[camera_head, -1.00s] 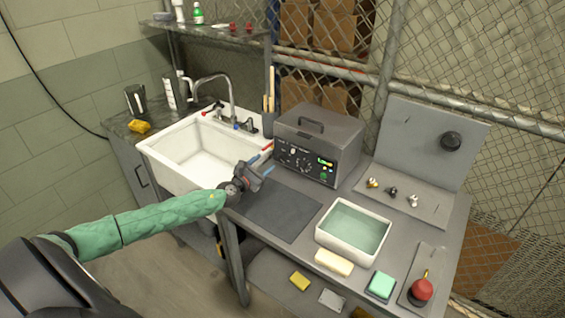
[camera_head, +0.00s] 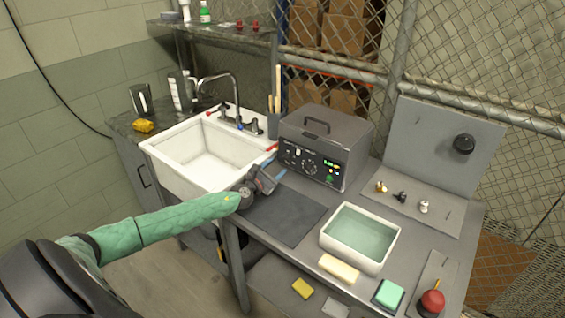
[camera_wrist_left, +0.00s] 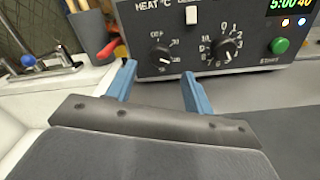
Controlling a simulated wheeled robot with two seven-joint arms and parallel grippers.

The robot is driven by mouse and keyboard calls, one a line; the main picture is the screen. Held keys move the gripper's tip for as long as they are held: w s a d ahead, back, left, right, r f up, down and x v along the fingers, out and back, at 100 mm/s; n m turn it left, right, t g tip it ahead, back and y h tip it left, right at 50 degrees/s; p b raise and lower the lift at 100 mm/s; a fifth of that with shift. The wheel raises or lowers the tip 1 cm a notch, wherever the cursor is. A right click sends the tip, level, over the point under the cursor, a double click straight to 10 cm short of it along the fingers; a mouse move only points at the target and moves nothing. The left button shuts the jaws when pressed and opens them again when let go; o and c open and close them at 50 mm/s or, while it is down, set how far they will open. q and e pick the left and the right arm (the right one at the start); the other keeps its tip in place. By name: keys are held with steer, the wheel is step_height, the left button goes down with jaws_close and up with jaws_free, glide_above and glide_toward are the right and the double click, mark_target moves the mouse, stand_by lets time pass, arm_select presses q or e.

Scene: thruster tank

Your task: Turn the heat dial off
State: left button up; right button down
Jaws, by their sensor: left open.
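The heat dial (camera_wrist_left: 160,54) is a dark knob on the black front panel of a grey box-shaped tank unit (camera_head: 325,145). "HEAT °C" is printed above it and "OFF" at its upper left. Its white pointer mark points to the lower right, away from OFF. My left gripper (camera_head: 276,167) is in front of the panel, near the sink's right side. In the left wrist view its blue fingers (camera_wrist_left: 158,72) are open and empty, spread to either side of the heat dial and seemingly short of it. My right gripper is not in view.
A second dial (camera_wrist_left: 224,47) and a green button (camera_wrist_left: 280,45) sit right of the heat dial. A white sink (camera_head: 205,165) with a faucet (camera_head: 232,95) is on the left. A dark mat (camera_head: 283,215) lies bare before the unit. A water-filled tray (camera_head: 358,236) stands at right.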

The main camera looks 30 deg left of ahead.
mark_target(285, 160)
arm_select(q)
steer(key=shift+w+d+p, duration=0.1)
steer(key=shift+w+p, duration=0.35)
steer(key=shift+w, duration=2)
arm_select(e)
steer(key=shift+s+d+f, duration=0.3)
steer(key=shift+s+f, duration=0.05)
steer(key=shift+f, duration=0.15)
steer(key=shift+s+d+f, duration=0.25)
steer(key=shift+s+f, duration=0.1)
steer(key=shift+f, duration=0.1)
arm_select(q)
steer(key=c, duration=1)
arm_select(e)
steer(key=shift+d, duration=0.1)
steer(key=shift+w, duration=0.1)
